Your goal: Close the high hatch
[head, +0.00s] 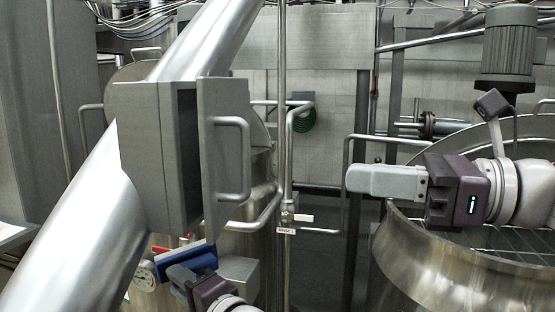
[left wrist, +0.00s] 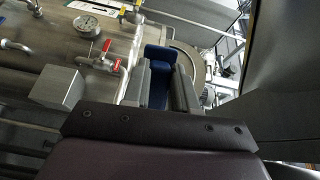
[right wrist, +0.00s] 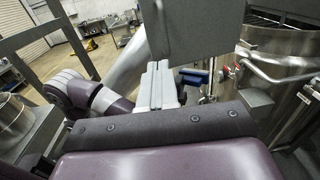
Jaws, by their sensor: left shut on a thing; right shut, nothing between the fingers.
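The high hatch is a grey box (head: 145,150) on the slanted steel pipe. Its door (head: 222,185) stands open on the right side, with a dark gap between door and box. The door's bar handle (head: 245,158) faces right. My left gripper (head: 180,270) is low, below the box, with its fingers around a blue block (head: 190,260). The block also shows between the fingers in the left wrist view (left wrist: 156,68). My right gripper (head: 360,180) is shut and empty, right of the door handle and apart from it.
A vertical pipe (head: 282,100) with a small tag stands between the door and my right gripper. A steel mixer (head: 420,260) is at the lower right. A gauge (left wrist: 86,26) and red-handled valves (left wrist: 104,52) sit near my left gripper.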

